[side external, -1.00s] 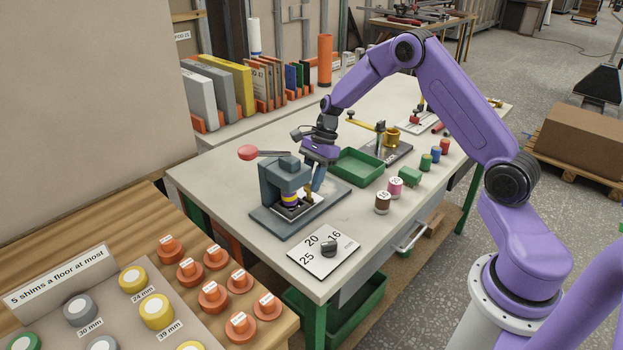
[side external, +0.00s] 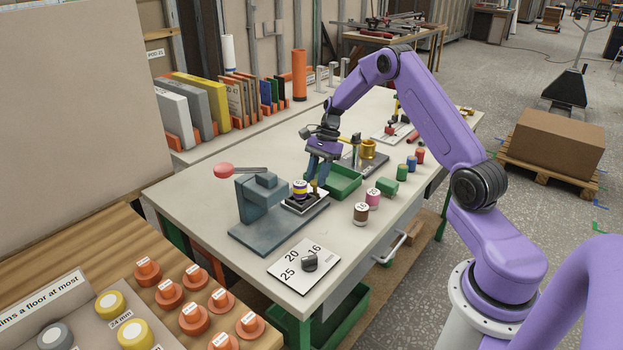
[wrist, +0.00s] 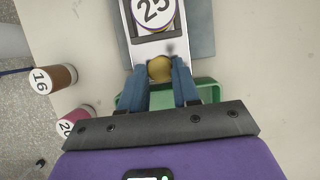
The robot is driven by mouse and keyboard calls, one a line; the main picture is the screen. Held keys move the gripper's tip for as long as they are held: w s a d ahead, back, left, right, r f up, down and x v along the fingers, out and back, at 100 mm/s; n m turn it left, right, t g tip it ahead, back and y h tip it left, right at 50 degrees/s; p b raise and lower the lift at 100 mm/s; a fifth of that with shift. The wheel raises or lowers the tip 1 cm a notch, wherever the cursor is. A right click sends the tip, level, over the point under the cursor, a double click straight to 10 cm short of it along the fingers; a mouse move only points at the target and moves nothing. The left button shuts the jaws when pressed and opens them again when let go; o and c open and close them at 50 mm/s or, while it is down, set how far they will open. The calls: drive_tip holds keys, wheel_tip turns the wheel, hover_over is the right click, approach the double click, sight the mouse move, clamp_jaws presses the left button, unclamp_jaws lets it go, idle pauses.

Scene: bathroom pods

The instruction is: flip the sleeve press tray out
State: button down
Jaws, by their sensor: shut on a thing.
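The sleeve press (side external: 255,203) is a grey-blue frame on a flat base, with a red-knobbed lever on top. Its pale tray (side external: 318,205) sits out from under the press head, towards the green bin. A purple, yellow and white sleeve (side external: 300,190) stands upright on the tray; in the wrist view its top (wrist: 154,10) reads 25. My gripper (side external: 316,188) is at the tray's outer end. In the wrist view my blue fingers (wrist: 160,72) are shut on a round brass knob (wrist: 160,67) at that end.
A green bin (side external: 345,183) lies just beyond my gripper. A dial plate (side external: 300,262) lies at the bench's near edge. Bare bench lies left of the press.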

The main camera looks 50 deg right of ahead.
drive_tip(key=shift+d, duration=0.4)
drive_tip(key=c, duration=0.8)
unclamp_jaws()
drive_tip(key=shift+a, duration=0.1)
drive_tip(key=v, duration=1.7)
drive_tip(key=shift+r, duration=0.25)
